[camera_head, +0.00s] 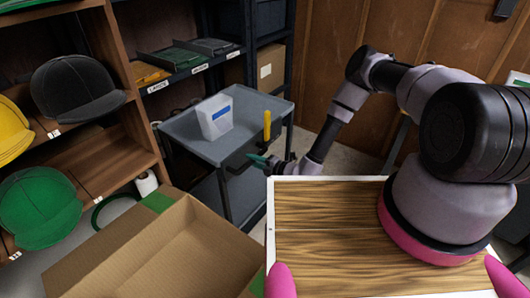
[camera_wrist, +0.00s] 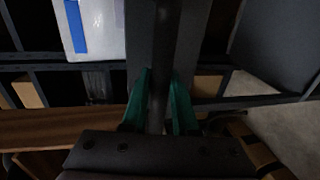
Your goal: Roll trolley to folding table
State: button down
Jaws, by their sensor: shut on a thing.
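A grey two-tier trolley (camera_head: 185,127) stands ahead of me, left of centre in the head view. A white box with a blue label (camera_head: 214,120) and an upright yellow-handled item (camera_head: 267,125) are on its top tray. My gripper (camera_head: 254,159) is at the trolley's near right side, with green fingers. In the wrist view my gripper (camera_wrist: 160,110) is shut around a dark bar, the trolley handle (camera_wrist: 165,40). The white box (camera_wrist: 95,28) also shows there, at the upper left. I cannot make out a folding table for certain.
A wooden shelf with caps (camera_head: 78,88) stands at the left. An open cardboard box (camera_head: 160,250) is at the front left. Dark metal shelving (camera_head: 190,62) stands behind the trolley. Some bare floor (camera_head: 335,160) shows right of the trolley, before the wooden wall (camera_head: 330,45).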

aim_at(237, 174)
jog(key=s+a, duration=0.1)
jog(key=s, duration=0.1)
jog(key=s+a, duration=0.2)
jog(key=s, duration=0.1)
jog(key=s+a, duration=0.2)
jog(key=shift+s+a+f, duration=0.1)
jog(key=shift+s, duration=0.3)
jog(key=c, duration=0.7)
grip_release()
jog(key=shift+a, duration=0.1)
jog(key=v, duration=1)
jog(key=shift+s+d, duration=0.1)
jog(key=shift+d, duration=0.25)
